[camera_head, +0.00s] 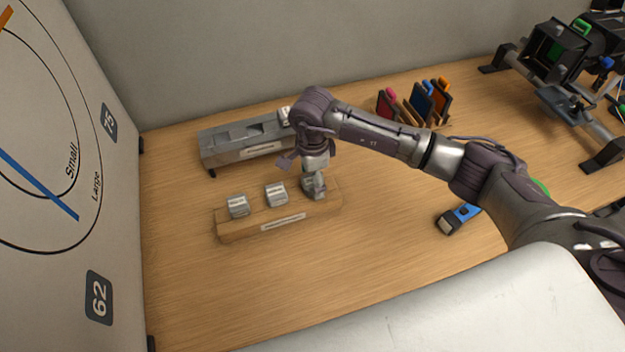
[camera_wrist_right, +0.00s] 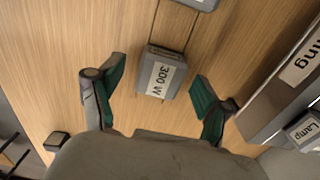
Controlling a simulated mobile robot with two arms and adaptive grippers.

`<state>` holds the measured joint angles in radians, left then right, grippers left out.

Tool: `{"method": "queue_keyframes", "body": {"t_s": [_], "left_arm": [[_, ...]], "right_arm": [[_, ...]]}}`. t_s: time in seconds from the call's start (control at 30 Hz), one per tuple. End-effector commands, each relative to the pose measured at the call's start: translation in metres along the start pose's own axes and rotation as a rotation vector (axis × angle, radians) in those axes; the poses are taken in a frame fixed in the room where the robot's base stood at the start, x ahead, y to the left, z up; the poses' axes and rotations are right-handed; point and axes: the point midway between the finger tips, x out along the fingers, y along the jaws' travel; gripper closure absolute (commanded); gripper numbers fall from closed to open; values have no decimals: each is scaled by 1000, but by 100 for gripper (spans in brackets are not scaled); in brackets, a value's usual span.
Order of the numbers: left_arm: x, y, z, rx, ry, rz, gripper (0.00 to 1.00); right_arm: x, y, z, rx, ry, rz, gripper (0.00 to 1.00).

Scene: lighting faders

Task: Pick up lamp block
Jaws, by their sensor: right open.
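A grey lamp block labelled "300 W" (camera_wrist_right: 162,76) sits on the wooden rack in the right wrist view, between the two fingers of my right gripper (camera_wrist_right: 152,100). The fingers are spread apart with a gap on both sides of the block. In the head view my right gripper (camera_head: 312,168) is above the right end of the wooden rack (camera_head: 240,232) and partly hides the block there (camera_head: 315,187). Two similar blocks stand on the rack, a left one (camera_head: 238,206) and a middle one (camera_head: 276,194). My left gripper is out of view.
A grey slotted housing (camera_head: 222,151) stands behind the rack, with a small block (camera_head: 284,114) at its right end. Coloured-handled filters (camera_head: 420,103) stand in a holder at the back. A blue and black tool (camera_head: 458,219) lies to the right. The table front is clear.

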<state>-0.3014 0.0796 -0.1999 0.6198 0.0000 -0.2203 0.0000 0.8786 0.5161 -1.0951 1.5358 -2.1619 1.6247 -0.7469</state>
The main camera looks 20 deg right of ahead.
Motion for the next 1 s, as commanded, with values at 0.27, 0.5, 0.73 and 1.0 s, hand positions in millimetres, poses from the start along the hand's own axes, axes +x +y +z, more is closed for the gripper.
{"method": "queue_keyframes", "body": {"t_s": [0.27,0.5,0.73,1.0], "left_arm": [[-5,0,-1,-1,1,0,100],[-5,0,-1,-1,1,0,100],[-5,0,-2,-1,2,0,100],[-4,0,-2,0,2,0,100]], "right_arm": [[15,0,0,-1,1,-2,23],[15,0,0,0,0,-1,45],[14,0,0,0,0,-2,80],[13,-1,0,0,0,-3,81]]}}
